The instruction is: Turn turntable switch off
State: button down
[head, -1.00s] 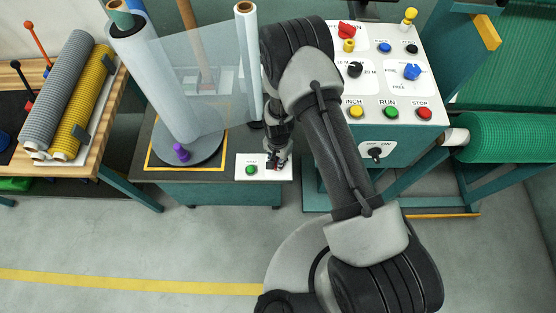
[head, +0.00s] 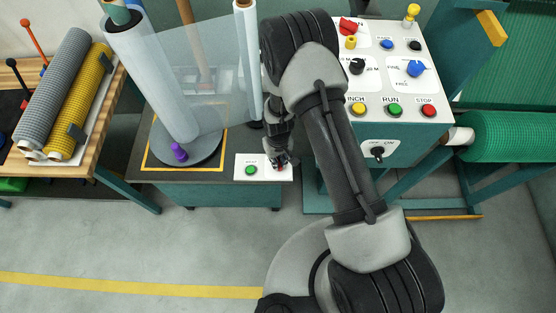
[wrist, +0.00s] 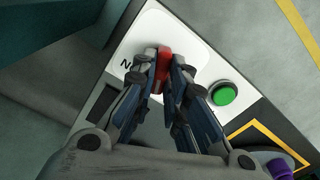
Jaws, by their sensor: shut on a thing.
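The turntable switch (wrist: 164,62) is a red lever or knob on a white panel (head: 242,161), at the right front of the turntable bench. In the wrist view its red part stands between my fingertips. My gripper (wrist: 160,72) is shut on it, and the fingers hide most of it and part of its lettering. In the head view my gripper (head: 278,160) points down at the right part of the panel. The turntable (head: 212,148) is a dark grey disc carrying a tall film roll. The switch's setting cannot be read.
A green button (head: 251,170) sits left of the switch on the same panel; it also shows in the wrist view (wrist: 224,93). A purple knob (head: 179,152) stands on the turntable. A control console (head: 395,85) stands to the right. The front floor is clear.

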jog(key=n, duration=0.4)
jog(key=shift+b, duration=0.3)
dwell(0.5)
jog(key=c, duration=1.6)
grip_release()
jog(key=shift+r, duration=0.15)
notch_tip(320, 180, up, 12)
